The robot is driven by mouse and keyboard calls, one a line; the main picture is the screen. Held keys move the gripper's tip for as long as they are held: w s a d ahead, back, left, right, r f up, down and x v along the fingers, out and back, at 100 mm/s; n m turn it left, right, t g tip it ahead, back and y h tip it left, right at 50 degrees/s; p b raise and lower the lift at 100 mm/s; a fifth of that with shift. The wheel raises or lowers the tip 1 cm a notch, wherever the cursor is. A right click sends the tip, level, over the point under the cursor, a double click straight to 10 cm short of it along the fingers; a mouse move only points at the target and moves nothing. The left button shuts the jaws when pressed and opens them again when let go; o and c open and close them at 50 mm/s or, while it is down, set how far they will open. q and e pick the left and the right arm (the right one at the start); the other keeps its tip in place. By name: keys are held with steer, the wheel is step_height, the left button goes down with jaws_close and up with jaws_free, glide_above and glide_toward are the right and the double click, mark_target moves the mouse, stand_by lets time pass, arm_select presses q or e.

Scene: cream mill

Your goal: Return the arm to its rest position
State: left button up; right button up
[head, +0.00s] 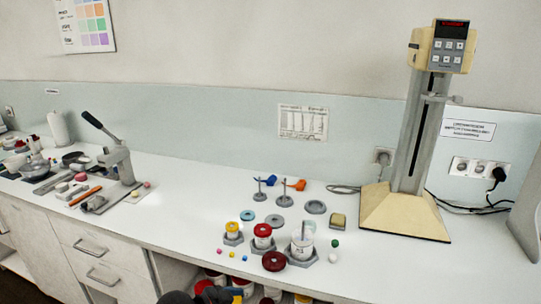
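Neither of my grippers shows clearly in the head view. A dark rounded shape (198,297) cuts into the bottom edge, left of centre; it may be part of my arm, but I cannot tell. No fingertips are visible, and nothing is seen held. The white worktop (185,222) is clear of my arms in this view.
A tall cream mill (418,140) stands at the right. A lever press (117,160) is at left.

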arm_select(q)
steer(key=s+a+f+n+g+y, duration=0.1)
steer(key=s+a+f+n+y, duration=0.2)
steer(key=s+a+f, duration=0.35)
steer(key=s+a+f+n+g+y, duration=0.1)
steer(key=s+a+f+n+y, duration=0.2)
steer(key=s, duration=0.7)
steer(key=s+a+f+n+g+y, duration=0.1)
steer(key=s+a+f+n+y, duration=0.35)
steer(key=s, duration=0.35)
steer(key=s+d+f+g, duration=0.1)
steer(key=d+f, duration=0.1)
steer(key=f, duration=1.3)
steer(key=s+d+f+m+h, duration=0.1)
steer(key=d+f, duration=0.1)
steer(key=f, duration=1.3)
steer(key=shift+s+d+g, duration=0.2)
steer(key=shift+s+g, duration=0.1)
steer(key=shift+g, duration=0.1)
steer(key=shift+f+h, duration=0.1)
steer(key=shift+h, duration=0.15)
